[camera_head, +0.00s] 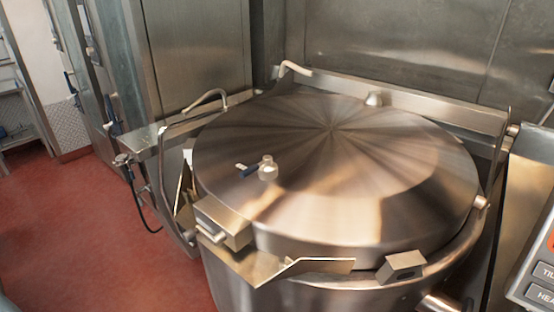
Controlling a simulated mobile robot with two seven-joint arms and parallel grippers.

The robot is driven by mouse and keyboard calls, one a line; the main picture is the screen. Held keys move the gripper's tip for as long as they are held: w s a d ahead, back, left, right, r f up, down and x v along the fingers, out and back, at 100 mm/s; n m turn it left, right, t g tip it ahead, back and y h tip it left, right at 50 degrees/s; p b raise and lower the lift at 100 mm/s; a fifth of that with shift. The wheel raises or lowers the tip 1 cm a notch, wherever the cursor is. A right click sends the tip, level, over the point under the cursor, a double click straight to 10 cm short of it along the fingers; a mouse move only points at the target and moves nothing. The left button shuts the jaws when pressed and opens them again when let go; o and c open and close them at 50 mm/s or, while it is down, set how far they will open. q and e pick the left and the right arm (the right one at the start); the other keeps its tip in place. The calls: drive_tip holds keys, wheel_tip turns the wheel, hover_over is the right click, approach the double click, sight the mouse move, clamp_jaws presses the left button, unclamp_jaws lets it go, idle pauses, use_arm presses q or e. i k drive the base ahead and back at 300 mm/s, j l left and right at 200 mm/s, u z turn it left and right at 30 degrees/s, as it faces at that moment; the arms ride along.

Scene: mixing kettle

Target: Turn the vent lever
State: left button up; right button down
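The vent lever (249,171) is a small bar, dark blue with a pale tip, on the left part of the kettle lid. It sticks out to the left from a small round pale metal fitting (268,168). The lid (340,170) is a large round brushed-steel cover and lies shut on the mixing kettle (236,284). Neither of my grippers shows in the head view, and nothing touches the lever.
A bent steel spout (206,101) stands left of the lid. A control panel (540,272) with buttons is at the right edge. A steel bracket (290,270) sits at the kettle's front rim. Red floor (70,225) is clear at left.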

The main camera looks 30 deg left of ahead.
sight(268, 160)
drive_tip(key=j+z, duration=0.45)
drive_tip(key=j, duration=1.6)
